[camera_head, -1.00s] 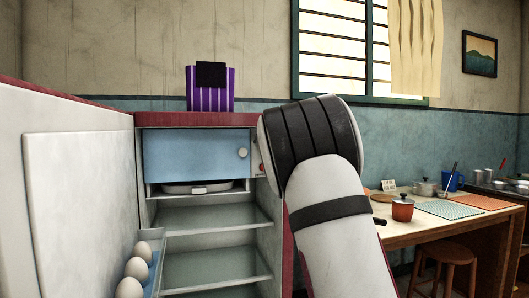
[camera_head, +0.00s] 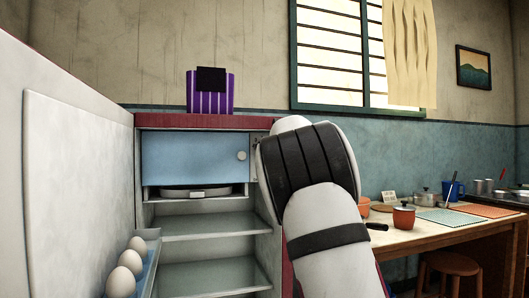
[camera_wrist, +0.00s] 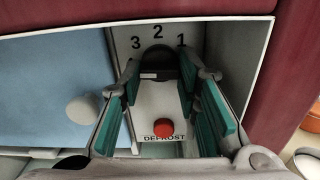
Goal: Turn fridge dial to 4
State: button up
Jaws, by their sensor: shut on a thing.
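The fridge dial (camera_wrist: 158,59) is a dark knob on a pale panel in the wrist view. The numbers 3, 2 and 1 show above it from left to right, with 2 at the top; no 4 shows. My gripper (camera_wrist: 158,74) has its green-padded fingers on either side of the dial and is shut on it. I cannot tell which number the dial points at. A red button (camera_wrist: 163,128) marked DEFROST sits below the dial, between the fingers. In the head view my arm hides the dial and gripper; the open fridge (camera_head: 205,121) stands beside it.
The open fridge door (camera_head: 80,180) with eggs (camera_head: 130,261) is at left. A blue freezer flap with a round knob (camera_wrist: 82,109) is left of the dial. A purple striped container (camera_head: 210,92) stands on the fridge. A table with pots (camera_head: 403,217) is at right.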

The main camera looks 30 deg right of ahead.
jog(key=shift+f+n, duration=0.2)
jog(key=shift+n, duration=0.2)
jog(key=o, duration=0.9)
jog(key=shift+r, duration=0.1)
jog(key=shift+v, duration=6)
